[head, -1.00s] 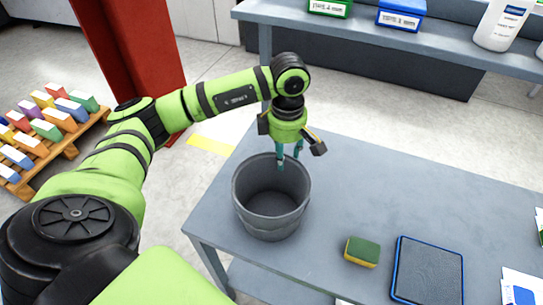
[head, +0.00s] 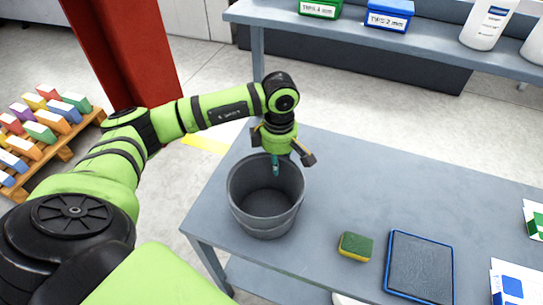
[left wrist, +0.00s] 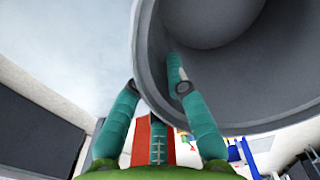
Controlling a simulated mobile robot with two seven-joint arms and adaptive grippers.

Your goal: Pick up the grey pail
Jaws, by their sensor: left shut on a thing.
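The grey pail (head: 262,226) stands upright and empty near the left edge of the grey table (head: 340,205). My left gripper (head: 275,166) points down at the pail's far rim and is shut on it. In the left wrist view, one teal finger is inside the pail (left wrist: 270,90) and the other is outside, with the wall between them. The pail appears to rest on the table; its underside is hidden. My right gripper is not in view.
A green-and-yellow sponge (head: 355,247) and a blue-edged dark mat (head: 419,266) lie to the pail's right. A rear bench (head: 300,22) holds boxes and white bottles. A red column (head: 125,55) and a pallet of colored blocks (head: 60,150) are at left.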

